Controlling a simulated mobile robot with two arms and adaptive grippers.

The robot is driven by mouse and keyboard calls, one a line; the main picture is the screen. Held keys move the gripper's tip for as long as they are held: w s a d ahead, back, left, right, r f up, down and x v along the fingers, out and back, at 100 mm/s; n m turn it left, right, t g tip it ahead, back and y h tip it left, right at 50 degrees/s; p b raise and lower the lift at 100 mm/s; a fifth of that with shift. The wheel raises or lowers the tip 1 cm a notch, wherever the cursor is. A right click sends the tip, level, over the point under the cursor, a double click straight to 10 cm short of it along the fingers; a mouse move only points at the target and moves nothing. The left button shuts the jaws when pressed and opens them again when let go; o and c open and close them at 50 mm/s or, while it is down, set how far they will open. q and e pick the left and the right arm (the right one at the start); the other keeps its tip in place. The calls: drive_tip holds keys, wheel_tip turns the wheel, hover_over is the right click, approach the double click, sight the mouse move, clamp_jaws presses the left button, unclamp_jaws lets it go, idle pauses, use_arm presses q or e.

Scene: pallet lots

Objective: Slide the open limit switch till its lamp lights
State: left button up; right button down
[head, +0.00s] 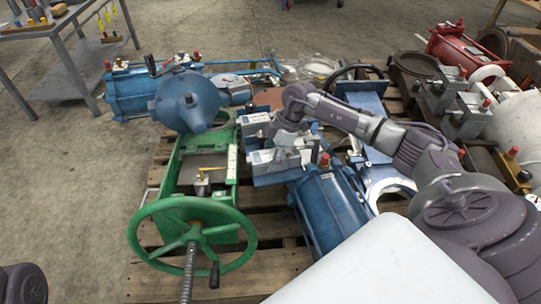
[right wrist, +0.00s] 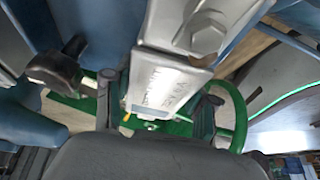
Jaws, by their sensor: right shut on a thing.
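Grey metal switch boxes (head: 274,160) sit on a blue bracket in the middle of the pallet, beside the green valve frame. My right gripper (head: 275,132) reaches down among them from the right. In the right wrist view my right gripper (right wrist: 158,112) has a dark finger on each side of a grey switch box (right wrist: 165,85) and is shut on it. This box has a large hex bolt on its top and markings on its face. I cannot make out a lit lamp. My left gripper is not in view.
A green handwheel (head: 196,236) stands at the front left of the wooden pallet (head: 265,256). A blue cylinder (head: 330,208) lies close to the right of the boxes. A blue valve (head: 187,100) is behind left.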

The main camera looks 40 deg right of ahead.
sight(285, 151)
drive_tip(key=shift+d, duration=0.1)
drive_tip(key=shift+c, duration=1.8)
unclamp_jaws()
drive_tip(key=v, duration=1.2)
